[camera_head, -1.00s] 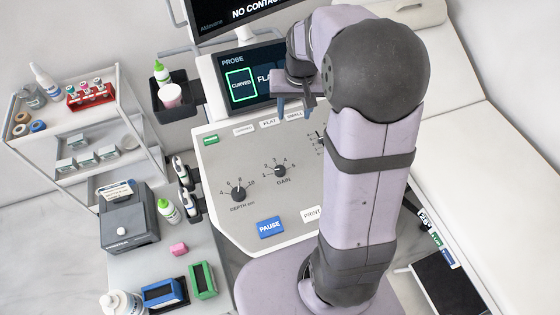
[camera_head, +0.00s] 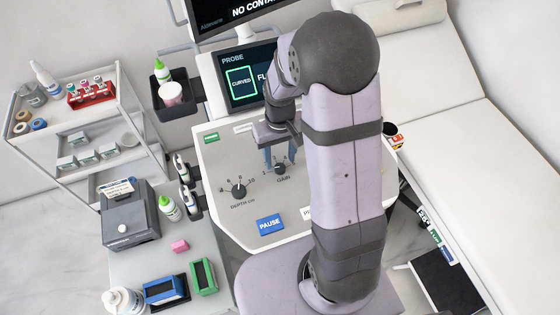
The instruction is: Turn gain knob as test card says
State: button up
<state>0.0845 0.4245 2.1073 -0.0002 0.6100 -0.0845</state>
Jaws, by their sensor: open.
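The gain knob (camera_head: 280,169) is a small dark knob on the pale control panel (camera_head: 229,222), with a ring of numbers and the label GAIN under it. My gripper (camera_head: 280,160) is over the gain knob, pointing down, with its blue fingers apart on either side of the knob's upper part. Whether the fingers touch the knob cannot be told. The gripper hides part of the gain scale. A card (camera_head: 118,189) with small print stands on the grey printer-like box at the left; its text is too small to read.
The depth knob (camera_head: 239,190) is left of the gain knob. The probe screen (camera_head: 242,83) stands behind the panel. A side shelf (camera_head: 130,268) at the left holds bottles and small boxes.

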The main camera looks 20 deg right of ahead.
aim_at(280, 167)
jog(key=shift+f+p, duration=0.35)
jog(key=shift+f, duration=1.45)
jog(key=c, duration=1.1)
